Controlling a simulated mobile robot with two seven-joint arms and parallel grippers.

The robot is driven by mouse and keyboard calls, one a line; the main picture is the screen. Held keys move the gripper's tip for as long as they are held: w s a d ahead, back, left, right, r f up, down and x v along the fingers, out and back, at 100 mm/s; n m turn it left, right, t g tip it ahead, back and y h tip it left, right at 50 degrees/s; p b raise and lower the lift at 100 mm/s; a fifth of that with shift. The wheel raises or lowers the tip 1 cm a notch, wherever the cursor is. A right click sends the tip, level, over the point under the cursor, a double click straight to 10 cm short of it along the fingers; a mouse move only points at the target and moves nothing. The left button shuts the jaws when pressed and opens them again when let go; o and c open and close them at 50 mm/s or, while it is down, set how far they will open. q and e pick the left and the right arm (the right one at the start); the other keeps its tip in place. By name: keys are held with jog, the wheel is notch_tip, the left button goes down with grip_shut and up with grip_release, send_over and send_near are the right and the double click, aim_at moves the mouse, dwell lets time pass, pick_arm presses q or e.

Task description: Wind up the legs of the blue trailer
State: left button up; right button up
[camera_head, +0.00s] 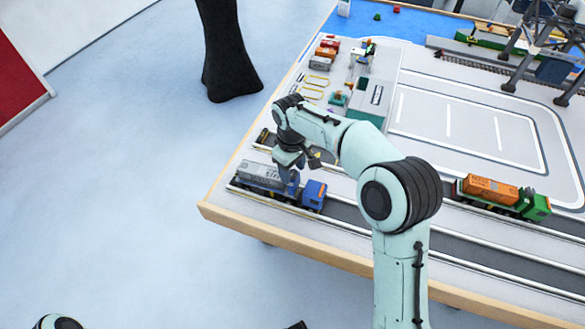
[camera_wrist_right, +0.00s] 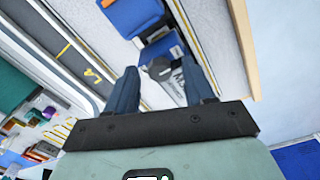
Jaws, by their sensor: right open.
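A toy truck with a blue cab (camera_head: 314,194) and a trailer carrying a grey load (camera_head: 261,175) stands on the lane near the table's front left corner. My right gripper (camera_head: 291,184) is over the truck, around the joint between cab and trailer. The blue cab (camera_wrist_right: 132,14) is at the top. The trailer's legs cannot be made out. My left gripper does not show.
A green truck with an orange container (camera_head: 490,190) stands on the lane to the right. Another small vehicle is partly hidden behind my right arm. A grey crane (camera_head: 548,50) stands at the back right. The wooden table edge (camera_head: 290,245) runs close in front of the truck.

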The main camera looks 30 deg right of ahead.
grip_shut()
